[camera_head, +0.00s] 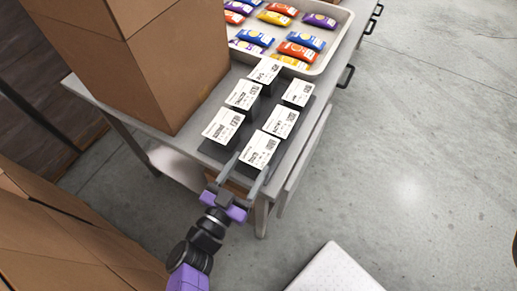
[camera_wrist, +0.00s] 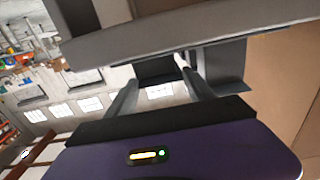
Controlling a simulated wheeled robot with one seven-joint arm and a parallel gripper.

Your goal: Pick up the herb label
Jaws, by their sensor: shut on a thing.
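Several white printed labels on dark stands sit on a dark board at the near end of the table. Their print is too small to read, so I cannot tell by text which is the herb label. My gripper (camera_head: 251,164) reaches in from the table's near edge, with its fingers either side of the nearest label (camera_head: 260,150) on the right. In the wrist view, my gripper (camera_wrist: 157,66) has its fingers around a dark block (camera_wrist: 157,72), which appears to be that label's stand. My gripper is shut on it. The label's face is hidden there.
A large cardboard box (camera_head: 150,60) stands on the table left of the labels. A tray (camera_head: 335,48) of colourful packets lies behind them. More cardboard boxes (camera_head: 60,235) stand at lower left. The floor to the right is mostly clear.

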